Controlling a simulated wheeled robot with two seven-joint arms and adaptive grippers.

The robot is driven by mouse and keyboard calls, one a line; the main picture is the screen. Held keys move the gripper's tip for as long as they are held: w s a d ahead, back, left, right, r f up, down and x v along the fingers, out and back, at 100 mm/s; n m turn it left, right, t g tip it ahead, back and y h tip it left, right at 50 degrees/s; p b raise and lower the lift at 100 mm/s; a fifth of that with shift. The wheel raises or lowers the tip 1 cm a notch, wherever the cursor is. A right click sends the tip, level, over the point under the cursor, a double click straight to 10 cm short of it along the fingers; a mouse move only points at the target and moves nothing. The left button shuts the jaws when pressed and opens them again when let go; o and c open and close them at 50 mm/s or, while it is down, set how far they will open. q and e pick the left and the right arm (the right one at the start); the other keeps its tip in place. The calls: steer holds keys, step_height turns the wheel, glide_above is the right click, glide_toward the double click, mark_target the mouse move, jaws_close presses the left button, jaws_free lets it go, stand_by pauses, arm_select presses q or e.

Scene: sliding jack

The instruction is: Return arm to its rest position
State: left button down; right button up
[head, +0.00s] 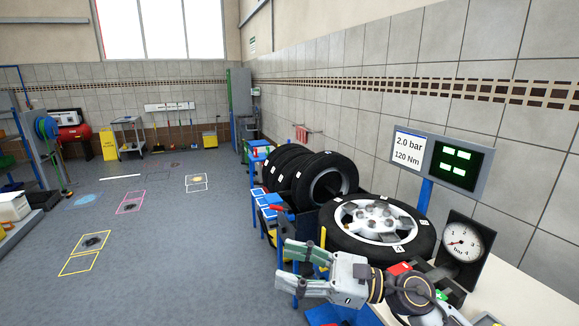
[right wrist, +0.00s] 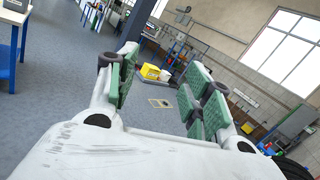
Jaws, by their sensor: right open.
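My right gripper (head: 307,268) is in the lower middle of the head view, its fingers pointing left over the floor, in front of the wheel. It is open and empty, and its green-padded fingers stand apart in the right wrist view (right wrist: 160,90). My right arm comes in from the lower right of the head view. My left gripper is in neither view.
A wheel with a silver rim (head: 376,222) lies flat beside the right gripper. A row of upright tyres (head: 328,178) stands behind it. A pressure gauge (head: 462,242) and a display (head: 455,165) stand at right. The floor (head: 150,260) at left is mostly free.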

steer(key=w+d+r+m+t+h, duration=0.1)
steer(key=w+d+m+t+h, duration=0.45)
steer(key=m, duration=0.75)
steer(key=w+d+r+m+t+h, duration=0.1)
steer(key=w+d+m+t+h, duration=0.35)
steer(key=m+t, duration=0.75)
steer(key=s+d+f+m+g+h, duration=0.25)
steer(key=d+f+m+h, duration=0.3)
steer(key=f+m, duration=0.35)
steer(key=s+d+f+m+g+h, duration=0.1)
steer(key=d+f+m+g+h, duration=0.4)
steer(key=f+m, duration=0.45)
steer(key=s+d+f+m+g+y, duration=0.1)
steer(key=s+f+m+g+y, duration=0.1)
steer(key=s+f+m+g, duration=1.25)
steer(key=s+f+n+t, duration=0.1)
steer(key=s+f+n, duration=0.25)
steer(key=f, duration=1.45)
steer(key=s+f+n+t, duration=0.2)
steer(key=s+f, duration=0.2)
steer(key=f, duration=1.4)
steer(key=s+d+f, duration=0.2)
steer(key=s+f, duration=0.8)
steer(key=s, duration=0.1)
steer(key=s+d+f+g, duration=0.1)
steer(key=s+d+f, duration=0.1)
steer(key=s+f, duration=0.8)
steer(key=shift+s+d+h, duration=0.25)
steer(key=shift+s+h, duration=0.1)
steer(key=shift+s, duration=0.4)
